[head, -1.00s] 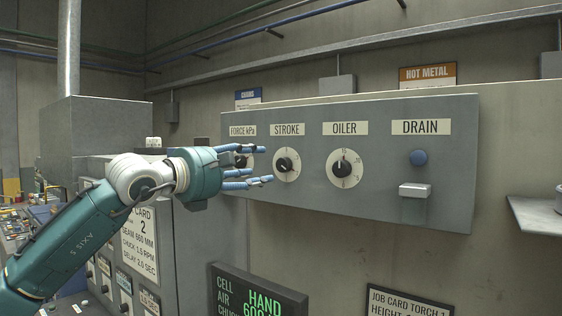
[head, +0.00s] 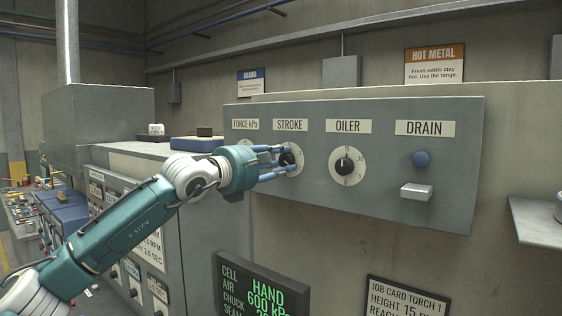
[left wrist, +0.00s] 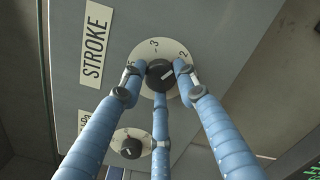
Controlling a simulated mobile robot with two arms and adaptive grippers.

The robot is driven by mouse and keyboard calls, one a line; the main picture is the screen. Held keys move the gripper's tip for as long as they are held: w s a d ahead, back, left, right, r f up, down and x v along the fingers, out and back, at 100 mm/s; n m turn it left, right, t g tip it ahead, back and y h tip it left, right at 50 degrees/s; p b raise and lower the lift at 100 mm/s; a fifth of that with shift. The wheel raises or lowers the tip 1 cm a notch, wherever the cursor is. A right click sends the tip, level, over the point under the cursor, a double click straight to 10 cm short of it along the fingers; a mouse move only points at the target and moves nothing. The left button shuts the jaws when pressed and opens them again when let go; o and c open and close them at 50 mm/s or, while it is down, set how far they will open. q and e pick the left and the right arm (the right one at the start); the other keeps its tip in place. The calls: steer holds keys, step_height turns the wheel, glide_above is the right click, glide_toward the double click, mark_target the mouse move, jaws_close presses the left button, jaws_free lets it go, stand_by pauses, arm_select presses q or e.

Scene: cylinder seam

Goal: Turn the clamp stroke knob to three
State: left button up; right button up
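The STROKE knob (head: 287,159) is black on a pale round dial, under the STROKE label on the grey control panel (head: 390,185). My left gripper (head: 286,160) is at this dial, its blue fingers on either side of the knob. In the left wrist view the knob (left wrist: 160,75) sits between the fingertips, with a third finger below it. The fingertips bend in towards the knob; I cannot tell whether they touch it. The dial shows a 3 at its top and a 2 to the right. My right gripper is not in view.
The OILER knob (head: 344,165) is close to the right. The FORCE knob (left wrist: 130,147) is on the other side, partly behind a finger. A display (head: 262,292) hangs below.

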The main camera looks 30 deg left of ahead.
arm_select(q)
steer(key=c, duration=0.3)
steer(key=shift+c, duration=0.2)
steer(key=shift+f+b, duration=0.1)
steer(key=shift+b, duration=0.45)
steer(key=n+b, duration=0.4)
steer(key=b, duration=0.2)
steer(key=shift+d+f+n, duration=0.1)
steer(key=shift+n, duration=0.3)
steer(key=n+b, duration=0.2)
steer(key=n, duration=0.1)
steer(key=shift+n, duration=0.3)
steer(key=shift+s+r+n+t+b, duration=0.1)
steer(key=shift+r+n+t+b, duration=0.1)
steer(key=shift+n+b, duration=0.5)
steer(key=shift+r+n+t+b, duration=0.15)
steer(key=shift+n+b, duration=0.15)
steer(key=shift+n, duration=0.7)
steer(key=shift+r, duration=0.15)
